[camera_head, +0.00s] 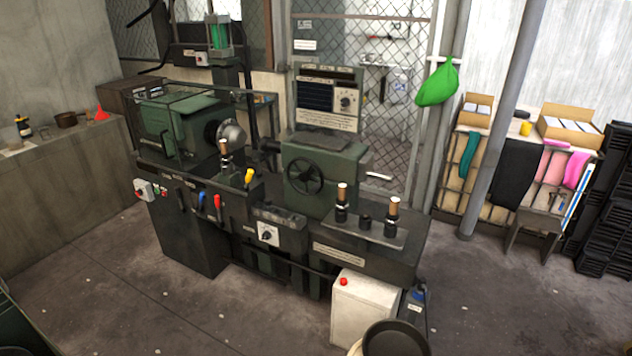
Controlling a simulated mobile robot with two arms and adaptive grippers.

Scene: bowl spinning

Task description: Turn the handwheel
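The handwheel (305,176) is a dark spoked wheel on the front of a green housing (340,165), on the right half of a green and black lathe-like machine. It faces the camera and nothing touches it. A metal bowl shape (231,134) sits at the spindle on the machine's left half. Neither of my grippers shows in the head view.
Upright posts with light tops (341,197) stand on the machine's right end. A white box with a red button (362,305) and a dark round bin (396,340) stand in front. Grey floor (180,310) is open at front left.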

